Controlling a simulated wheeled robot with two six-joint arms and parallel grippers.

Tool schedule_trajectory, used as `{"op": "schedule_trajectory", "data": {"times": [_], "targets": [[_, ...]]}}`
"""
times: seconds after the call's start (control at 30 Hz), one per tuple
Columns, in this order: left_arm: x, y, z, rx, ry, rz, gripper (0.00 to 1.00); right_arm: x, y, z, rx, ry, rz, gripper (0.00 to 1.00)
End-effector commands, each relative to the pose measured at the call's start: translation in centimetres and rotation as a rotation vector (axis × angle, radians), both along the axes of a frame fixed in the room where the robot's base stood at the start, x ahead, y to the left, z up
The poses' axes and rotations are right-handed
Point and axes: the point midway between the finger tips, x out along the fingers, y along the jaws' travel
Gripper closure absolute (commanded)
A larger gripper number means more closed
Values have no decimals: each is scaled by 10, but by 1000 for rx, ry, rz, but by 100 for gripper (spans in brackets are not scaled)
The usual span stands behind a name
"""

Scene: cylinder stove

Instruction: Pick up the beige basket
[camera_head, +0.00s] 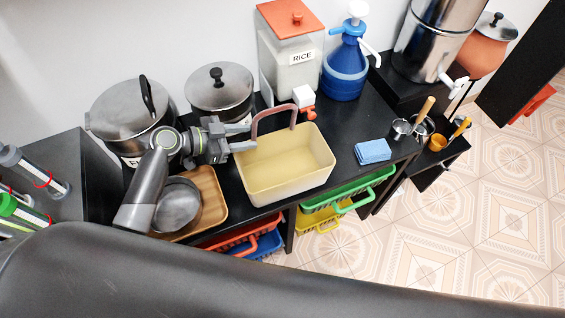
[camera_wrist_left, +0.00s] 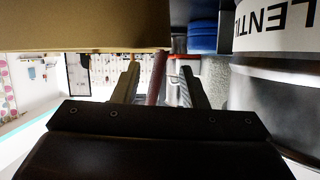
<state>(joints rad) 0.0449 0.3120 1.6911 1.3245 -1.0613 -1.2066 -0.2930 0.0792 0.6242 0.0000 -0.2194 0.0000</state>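The beige basket (camera_head: 290,172) stands on the black counter, with its pinkish-brown handle (camera_head: 272,109) raised in an arch. My left gripper (camera_head: 248,138) comes in from the left at the near-left end of the handle, just above the basket rim. In the left wrist view the two fingers (camera_wrist_left: 158,88) are apart, and the handle (camera_wrist_left: 153,90) shows in the gap between them. Whether the handle is fully between the fingertips or just beyond them is hard to tell. The basket wall (camera_wrist_left: 85,25) fills the upper left of that view. My right gripper is not in view.
A wooden tray (camera_head: 214,208) with a metal bowl (camera_head: 177,205) lies under my left arm. Two lidded pots (camera_head: 219,90) and a rice container (camera_head: 291,75) stand behind. A blue cloth (camera_head: 373,151) lies right of the basket. Colored baskets (camera_head: 345,196) sit below the counter.

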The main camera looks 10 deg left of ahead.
Motion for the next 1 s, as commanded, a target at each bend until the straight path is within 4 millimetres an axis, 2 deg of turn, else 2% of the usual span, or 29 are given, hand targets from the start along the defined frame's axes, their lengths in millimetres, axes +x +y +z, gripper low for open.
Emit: {"op": "schedule_trajectory", "data": {"times": [0.13,0.33,0.63,0.67,0.93,1.0], "targets": [[8,-14,-8,-7,3,1,61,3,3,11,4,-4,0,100],[19,-31,-20,-4,1,-1,61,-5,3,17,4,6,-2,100],[22,-35,-24,-2,1,-1,61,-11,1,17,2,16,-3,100],[22,-34,-23,-2,1,-1,62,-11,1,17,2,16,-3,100],[21,-34,-23,-2,1,-1,98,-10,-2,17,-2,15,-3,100],[21,-34,-23,-2,1,-1,100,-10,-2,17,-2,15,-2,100]]}}
